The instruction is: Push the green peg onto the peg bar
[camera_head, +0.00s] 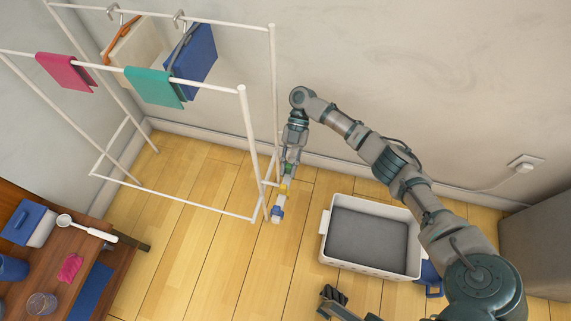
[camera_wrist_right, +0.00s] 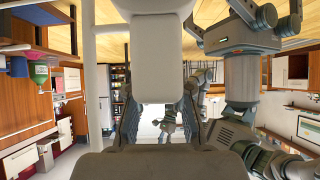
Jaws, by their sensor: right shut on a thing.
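My right gripper (camera_head: 288,163) points down beside the white rack's right front post. It is shut on a small green piece, which I take to be the green peg (camera_head: 288,169); the fingers hide most of it. Just below are a yellow peg (camera_head: 284,187) and a blue peg (camera_head: 277,211) on a pale bar. I cannot tell whether the green peg touches the bar. In the wrist view a large white block (camera_wrist_right: 158,50) fills the upper middle and the right fingers (camera_wrist_right: 160,118) show below. A dark gripper, apparently my left (camera_head: 332,301), shows partly at the bottom edge.
A white basket (camera_head: 324,246) stands on the floor to the right. A wooden table (camera_head: 60,245) with small items is at lower left. The floor between is clear.

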